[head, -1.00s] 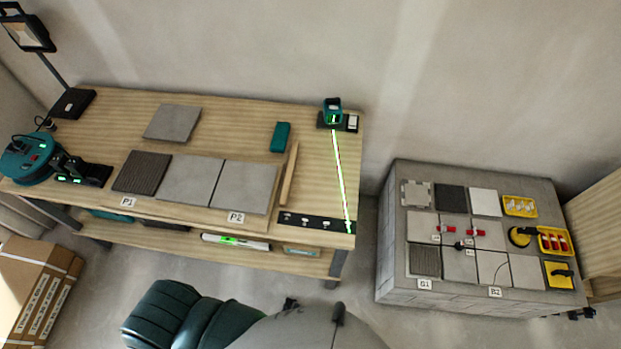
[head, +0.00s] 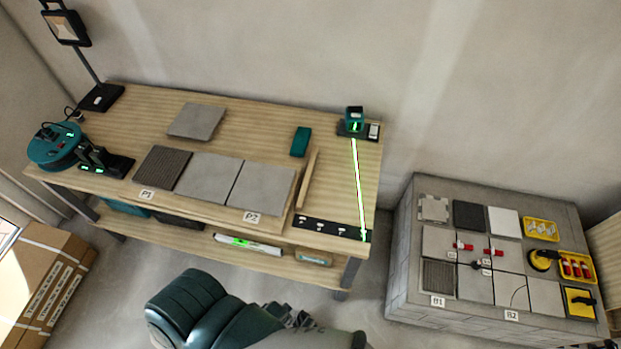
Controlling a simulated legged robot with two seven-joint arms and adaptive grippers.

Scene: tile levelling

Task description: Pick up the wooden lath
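The wooden lath (head: 308,180) is a thin, pale strip on the workbench (head: 262,120), just right of the grey tile behind the P2 label. It lies at a slant, its far end near the teal block. No gripper touches it. One of my arms is at the bottom of the view, in front of the bench. A dark jointed part (head: 288,316) beside it may be my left gripper, but its fingers cannot be made out. My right gripper is not in view.
A teal block (head: 300,142) and a laser level (head: 355,121) with a green line stand near the lath. A black strip (head: 331,229) lies at the bench's front right. Grey tiles (head: 207,178) lie left. A block platform (head: 403,250) with tiles and tools stands right.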

